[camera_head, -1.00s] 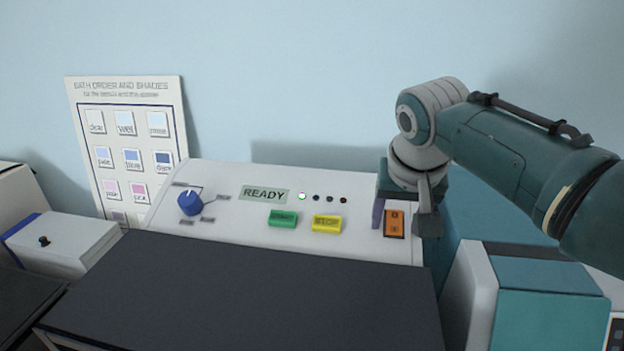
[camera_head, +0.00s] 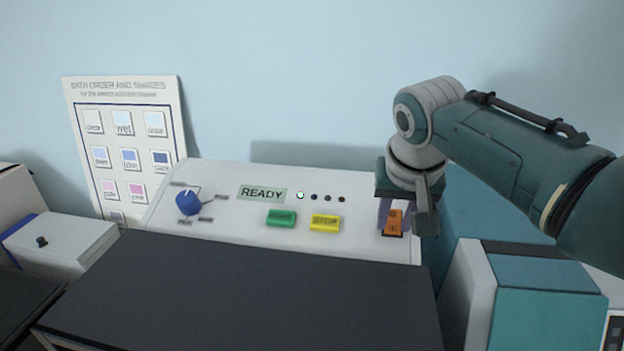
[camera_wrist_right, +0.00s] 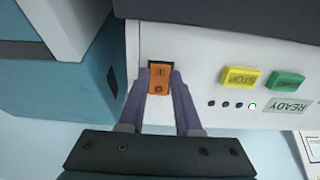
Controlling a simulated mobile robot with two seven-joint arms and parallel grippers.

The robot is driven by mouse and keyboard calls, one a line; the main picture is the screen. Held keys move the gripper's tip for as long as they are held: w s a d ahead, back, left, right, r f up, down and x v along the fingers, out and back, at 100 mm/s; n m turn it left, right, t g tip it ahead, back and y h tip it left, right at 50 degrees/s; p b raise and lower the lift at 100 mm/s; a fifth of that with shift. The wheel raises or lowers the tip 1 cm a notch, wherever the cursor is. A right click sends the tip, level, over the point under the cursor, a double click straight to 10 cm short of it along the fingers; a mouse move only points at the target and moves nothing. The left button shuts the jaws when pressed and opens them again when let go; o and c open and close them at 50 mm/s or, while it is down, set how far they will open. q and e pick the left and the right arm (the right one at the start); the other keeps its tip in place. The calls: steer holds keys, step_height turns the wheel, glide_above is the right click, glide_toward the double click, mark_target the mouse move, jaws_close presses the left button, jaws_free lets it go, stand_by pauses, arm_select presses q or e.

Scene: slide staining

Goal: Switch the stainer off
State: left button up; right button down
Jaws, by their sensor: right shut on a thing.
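The stainer's white sloping panel (camera_head: 240,225) carries an orange rocker switch (camera_head: 393,224) at its right end. The switch (camera_wrist_right: 159,82) also shows in the right wrist view, with a line mark and a circle mark on its face. My right gripper (camera_head: 398,212) is at the switch, its purple fingers (camera_wrist_right: 160,78) on either side of it and shut on it. In the head view the fingers cover the switch's upper part. The display (camera_head: 262,194) reads READY, and the first small lamp (camera_head: 300,195) beside it is lit. My left gripper is not in view.
A green button (camera_head: 281,218), a yellow STOP button (camera_head: 325,223) and a blue knob (camera_head: 189,203) are on the same panel. A dark lid (camera_head: 240,295) lies in front. A teal machine (camera_head: 550,310) stands close on the right. A chart (camera_head: 125,150) leans behind.

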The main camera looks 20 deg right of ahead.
steer(key=shift+w+d+f+g+y+b, duration=0.1)
steer(key=shift+w+d+g+y+b, duration=0.15)
steer(key=shift+g+b, duration=0.4)
steer(key=shift+f+g+y+b, duration=0.1)
steer(key=shift+g+y+b, duration=0.2)
steer(key=shift+b, duration=0.8)
steer(key=shift+g+b, duration=0.25)
steer(key=shift+b, duration=0.15)
steer(key=shift+r+y, duration=0.25)
steer(key=shift+r, duration=0.15)
steer(key=c, duration=0.6)
jaws_free()
steer(key=shift+a, duration=0.1)
